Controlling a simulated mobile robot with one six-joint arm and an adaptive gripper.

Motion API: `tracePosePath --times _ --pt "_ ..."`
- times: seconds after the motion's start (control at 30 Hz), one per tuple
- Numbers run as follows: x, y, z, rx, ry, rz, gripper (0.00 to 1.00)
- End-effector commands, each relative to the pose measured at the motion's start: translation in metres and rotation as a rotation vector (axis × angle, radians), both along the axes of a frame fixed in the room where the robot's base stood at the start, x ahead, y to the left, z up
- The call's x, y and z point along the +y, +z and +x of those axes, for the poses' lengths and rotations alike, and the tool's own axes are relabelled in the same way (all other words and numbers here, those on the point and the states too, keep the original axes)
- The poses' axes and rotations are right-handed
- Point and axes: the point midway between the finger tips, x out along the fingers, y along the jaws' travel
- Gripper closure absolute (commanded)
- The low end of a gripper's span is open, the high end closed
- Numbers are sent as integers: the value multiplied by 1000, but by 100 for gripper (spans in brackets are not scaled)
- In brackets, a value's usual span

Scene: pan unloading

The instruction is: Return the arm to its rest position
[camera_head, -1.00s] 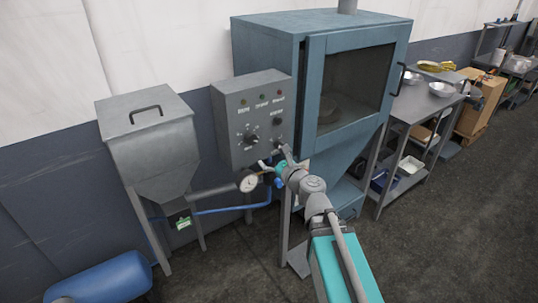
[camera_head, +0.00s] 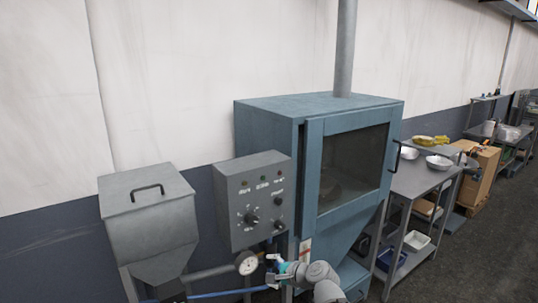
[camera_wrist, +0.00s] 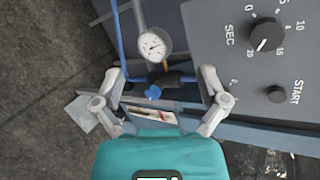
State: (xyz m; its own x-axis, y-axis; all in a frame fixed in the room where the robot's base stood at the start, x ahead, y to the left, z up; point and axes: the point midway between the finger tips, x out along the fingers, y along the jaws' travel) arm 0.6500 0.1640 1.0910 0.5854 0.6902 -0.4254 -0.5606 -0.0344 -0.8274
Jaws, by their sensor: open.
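My gripper (camera_head: 272,270) is at the bottom of the head view, in front of the blue cabinet (camera_head: 265,125) and just below the grey control box (camera_head: 240,210). In the wrist view my gripper (camera_wrist: 160,75) has its two fingers spread wide. Nothing is held between them. Beyond the fingers are a blue valve handle (camera_wrist: 153,92) and a round pressure gauge (camera_wrist: 153,46), apart from the fingertips as far as I can tell. Most of my arm is below the edge of the head view.
A grey hopper (camera_head: 150,225) stands left of the control box. The cabinet door (camera_head: 350,165) looks shut. To the right, a metal table (camera_head: 418,180) carries bowls (camera_head: 440,163) and a yellow item (camera_head: 422,140). Dark floor lies at the far right.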

Motion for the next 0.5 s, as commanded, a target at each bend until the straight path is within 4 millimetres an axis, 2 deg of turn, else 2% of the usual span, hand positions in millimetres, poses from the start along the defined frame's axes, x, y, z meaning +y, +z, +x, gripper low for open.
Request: tracePosePath --times 0.27,0.5 --pt "-36 -55 -34 -40 311 -486 7" --pt "-89 -90 -68 7 611 -849 7"
